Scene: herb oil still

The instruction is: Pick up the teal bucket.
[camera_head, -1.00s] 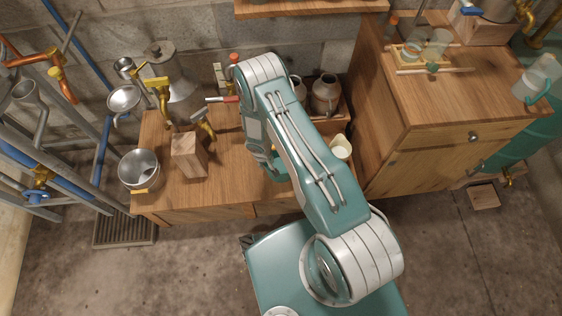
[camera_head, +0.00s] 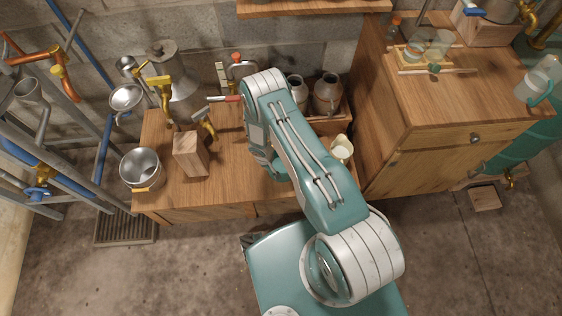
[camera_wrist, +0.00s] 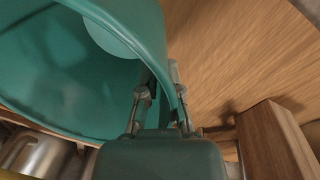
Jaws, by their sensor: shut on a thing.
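The teal bucket (camera_wrist: 60,80) fills the upper left of the wrist view, with its open inside and curved rim showing close up. My gripper (camera_wrist: 162,76) has one finger on each side of the bucket's wall and is shut on it near the rim. In the head view my arm covers the gripper and most of the bucket, so I cannot tell there whether the bucket is clear of the bench top.
The wooden bench (camera_head: 230,160) carries a wooden block (camera_head: 190,154), a metal pot (camera_head: 141,170) and a cream jug (camera_head: 341,148). Milk cans (camera_head: 327,93) stand in a wooden crate behind. A taller cabinet (camera_head: 450,100) bounds the right side; pipes stand at the left.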

